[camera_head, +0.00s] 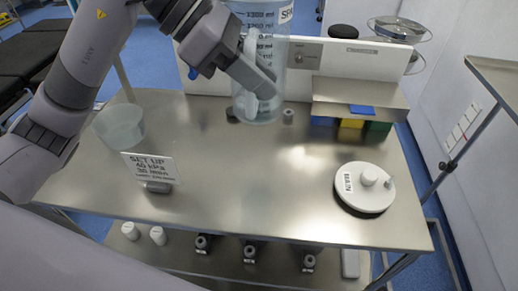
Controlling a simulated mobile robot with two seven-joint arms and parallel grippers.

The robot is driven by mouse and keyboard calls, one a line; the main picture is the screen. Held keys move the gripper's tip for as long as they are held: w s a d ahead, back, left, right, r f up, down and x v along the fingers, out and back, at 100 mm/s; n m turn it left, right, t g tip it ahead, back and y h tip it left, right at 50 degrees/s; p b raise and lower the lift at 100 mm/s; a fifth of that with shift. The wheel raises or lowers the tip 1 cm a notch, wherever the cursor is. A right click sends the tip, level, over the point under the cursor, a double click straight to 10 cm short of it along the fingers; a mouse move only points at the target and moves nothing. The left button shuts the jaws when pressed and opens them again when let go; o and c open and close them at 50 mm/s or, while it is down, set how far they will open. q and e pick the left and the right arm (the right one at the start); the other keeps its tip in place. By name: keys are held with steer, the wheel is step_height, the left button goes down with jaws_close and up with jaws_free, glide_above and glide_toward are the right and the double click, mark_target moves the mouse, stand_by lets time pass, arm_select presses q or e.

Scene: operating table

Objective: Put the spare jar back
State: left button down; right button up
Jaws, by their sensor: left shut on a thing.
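The spare jar (266,48) is a clear, tall jar with dark scale marks and the start of the label "SPA" near its top. It is cut off by the top edge of the head view. My left gripper (258,88) is shut on the jar at its near left side. The jar appears upright over the back middle of the steel table (240,180); I cannot tell its exact height above the top. My right gripper is not in view.
A white round lid (364,200) lies at the right. A sign reading "SET UP" (150,168) and a clear bowl (119,127) stand at the left. A white panel (350,60) and a shelf (360,92) with coloured bins (352,123) line the back. The table's middle is clear.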

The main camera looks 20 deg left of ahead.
arm_select(q)
step_height(320, 180, down, 15)
stand_by(0.6)
steer(key=shift+f, duration=0.15)
steer(key=c, duration=1)
jaws_free()
steer(key=b+v, duration=0.1)
steer(key=v, duration=1.1)
